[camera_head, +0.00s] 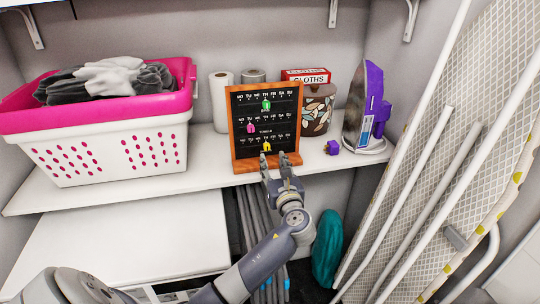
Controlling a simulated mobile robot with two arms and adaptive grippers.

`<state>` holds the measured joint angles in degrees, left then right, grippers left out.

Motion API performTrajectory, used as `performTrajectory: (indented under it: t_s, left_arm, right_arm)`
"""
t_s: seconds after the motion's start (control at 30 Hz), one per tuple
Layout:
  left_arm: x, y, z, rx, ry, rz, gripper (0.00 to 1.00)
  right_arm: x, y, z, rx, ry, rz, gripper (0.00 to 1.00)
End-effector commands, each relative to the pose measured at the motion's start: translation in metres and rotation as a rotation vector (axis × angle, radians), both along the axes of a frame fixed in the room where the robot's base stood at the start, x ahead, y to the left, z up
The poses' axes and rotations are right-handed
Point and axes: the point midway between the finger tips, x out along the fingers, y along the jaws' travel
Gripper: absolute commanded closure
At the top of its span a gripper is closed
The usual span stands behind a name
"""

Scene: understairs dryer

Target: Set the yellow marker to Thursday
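A wood-framed black day board (233,128) stands on the white shelf with three rows of day letters. The yellow marker (266,147) is on the bottom row near its middle, seemingly around TH; the letters are too small to be sure. A green marker (266,104) is on the top row near the middle, and a pink marker (250,127) is left of the middle on the middle row. My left gripper (274,158) is at the board's lower edge, just below the yellow marker. Its two fingers are apart with nothing seen between them. My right gripper is not in view.
A pink-and-white laundry basket (105,140) stands left on the shelf. Paper rolls (221,100), a patterned pot (318,108), a cloths box (306,75), a small purple block (332,147) and a purple iron (366,110) are near the board. An ironing board (470,150) leans at right.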

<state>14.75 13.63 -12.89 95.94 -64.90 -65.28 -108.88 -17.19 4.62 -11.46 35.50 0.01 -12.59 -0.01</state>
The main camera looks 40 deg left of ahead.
Motion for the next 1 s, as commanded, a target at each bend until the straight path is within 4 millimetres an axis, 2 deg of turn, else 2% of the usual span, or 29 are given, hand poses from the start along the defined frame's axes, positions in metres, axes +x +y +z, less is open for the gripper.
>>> performTrajectory:
  t_s: [0.1,0.3,0.9,1.0]
  left_arm:
    - [-0.015,-0.018,0.000,-0.003,0.000,-0.002,0.63]
    - [-0.030,-0.035,0.000,-0.001,0.001,-0.001,0.63]
    - [-0.032,-0.038,0.000,0.000,0.000,-0.001,0.63]
    - [-0.032,-0.038,0.008,-0.001,-0.001,-0.001,0.63]
  right_arm:
    - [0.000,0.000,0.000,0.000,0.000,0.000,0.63]
    - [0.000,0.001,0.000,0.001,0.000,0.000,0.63]
    - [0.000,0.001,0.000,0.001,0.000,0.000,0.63]
    - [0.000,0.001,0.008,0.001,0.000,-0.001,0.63]
